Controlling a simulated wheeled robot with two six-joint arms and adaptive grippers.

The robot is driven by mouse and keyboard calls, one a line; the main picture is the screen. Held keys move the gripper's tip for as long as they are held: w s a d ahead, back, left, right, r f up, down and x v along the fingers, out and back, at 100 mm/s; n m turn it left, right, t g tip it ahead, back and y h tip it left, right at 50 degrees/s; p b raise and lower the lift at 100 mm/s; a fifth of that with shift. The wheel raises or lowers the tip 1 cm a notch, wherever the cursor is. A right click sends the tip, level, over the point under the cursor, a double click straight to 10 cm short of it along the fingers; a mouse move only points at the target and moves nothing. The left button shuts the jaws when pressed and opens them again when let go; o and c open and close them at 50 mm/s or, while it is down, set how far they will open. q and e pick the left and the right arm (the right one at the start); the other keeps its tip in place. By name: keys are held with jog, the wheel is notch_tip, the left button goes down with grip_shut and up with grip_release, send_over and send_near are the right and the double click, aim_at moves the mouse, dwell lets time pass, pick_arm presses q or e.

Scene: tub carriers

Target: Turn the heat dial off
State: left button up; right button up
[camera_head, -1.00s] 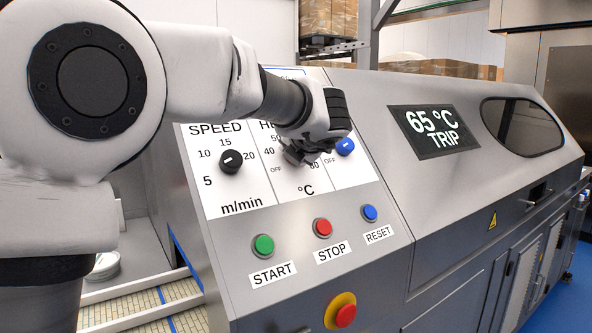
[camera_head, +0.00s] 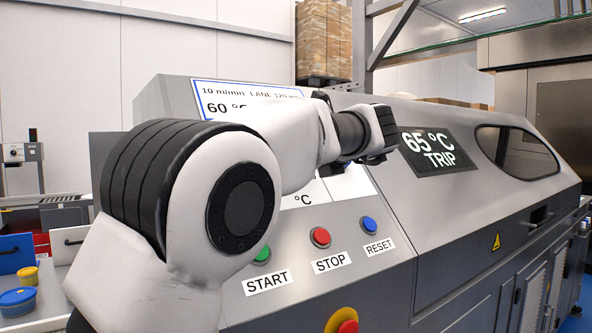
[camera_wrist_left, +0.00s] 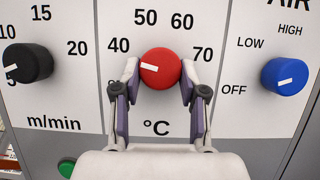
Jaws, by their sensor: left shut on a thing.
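The heat dial (camera_wrist_left: 161,68) is a red knob on the white panel in the left wrist view, with 40, 50, 60 and 70 printed around it. Its white mark points left, below the 40. My left gripper (camera_wrist_left: 160,84) has one finger on each side of the knob and is shut on it. The fingers cover the panel just beside the dial, and no OFF print shows by it. In the head view my arm hides the dial, and the fingers cannot be made out. My right gripper is not in view.
The black speed dial (camera_wrist_left: 28,63) is to the left, the blue air dial (camera_wrist_left: 284,76) to the right. Below are green START (camera_head: 262,254), red STOP (camera_head: 320,237) and blue RESET (camera_head: 368,223) buttons. The display (camera_head: 439,151) reads 65 °C TRIP. A card (camera_head: 235,97) shows 60 °C.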

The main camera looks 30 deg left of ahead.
pick_arm(q)
jog(key=n, duration=0.1)
jog(key=n+g, duration=0.1)
jog(key=n, duration=0.1)
jog(key=n+g, duration=0.1)
jog(key=shift+w+f, duration=0.1)
jog(key=shift+w, duration=0.15)
jog(key=shift+w+n+g+p, duration=0.1)
jog(key=shift+n+g+p, duration=0.6)
jog(key=shift+n, duration=1.3)
jog(key=o, duration=1)
jog(key=shift+o, duration=0.7)
jog(key=shift+a, duration=0.1)
jog(key=w+v, duration=0.1)
jog(key=v, duration=0.6)
jog(key=shift+s+d, duration=0.2)
jog(key=shift+s, duration=0.25)
